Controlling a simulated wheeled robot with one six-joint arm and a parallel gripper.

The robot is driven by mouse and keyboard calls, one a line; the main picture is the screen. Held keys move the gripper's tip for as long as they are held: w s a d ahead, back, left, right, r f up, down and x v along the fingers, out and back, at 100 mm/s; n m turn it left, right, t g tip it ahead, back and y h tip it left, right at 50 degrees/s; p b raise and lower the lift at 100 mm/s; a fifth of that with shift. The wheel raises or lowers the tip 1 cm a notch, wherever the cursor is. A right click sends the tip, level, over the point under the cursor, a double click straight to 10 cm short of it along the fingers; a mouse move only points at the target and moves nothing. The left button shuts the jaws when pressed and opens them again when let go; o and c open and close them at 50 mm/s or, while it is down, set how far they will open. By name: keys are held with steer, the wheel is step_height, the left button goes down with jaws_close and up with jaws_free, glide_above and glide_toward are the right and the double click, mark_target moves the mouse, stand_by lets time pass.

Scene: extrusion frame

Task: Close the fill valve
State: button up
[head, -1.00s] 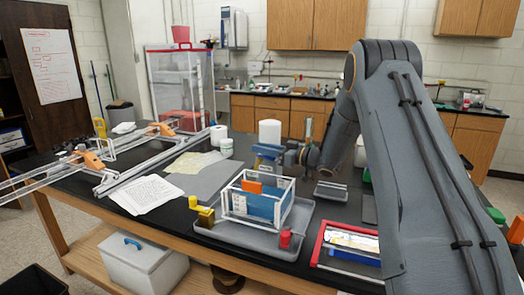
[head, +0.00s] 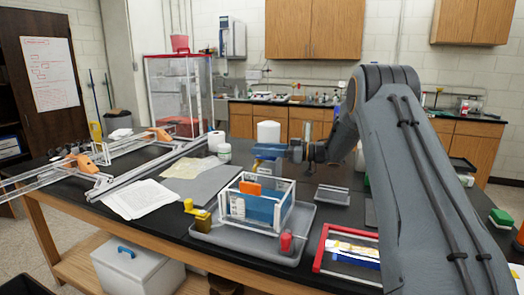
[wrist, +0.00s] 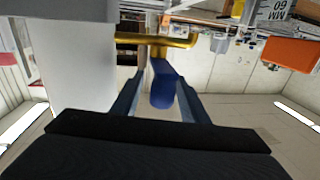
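In the wrist view a brass-yellow pipe fitting (wrist: 155,42) with a crossbar lies beyond my fingertips, and a blue lever handle (wrist: 164,86) points from it toward the camera. My gripper (wrist: 160,82) is open, with the blue handle between its two blue fingers. The handle lies closer to the right finger; I cannot tell if they touch. In the head view my gripper (head: 268,153) points left above the bench, behind the clear tank (head: 288,205).
The tank stands in a grey tray (head: 250,245), with a yellow fitting (head: 200,215) on its left and a red knob (head: 286,241) on its right. An orange piece (head: 250,188) is at the tank. A red-framed tray (head: 347,250) lies to the right; papers (head: 139,198) lie left.

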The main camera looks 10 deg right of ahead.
steer(key=b+v, duration=0.2)
steer(key=v, duration=0.5)
steer(key=shift+s+d+b, duration=0.15)
steer(key=shift+d+b, duration=0.15)
steer(key=shift+d, duration=0.05)
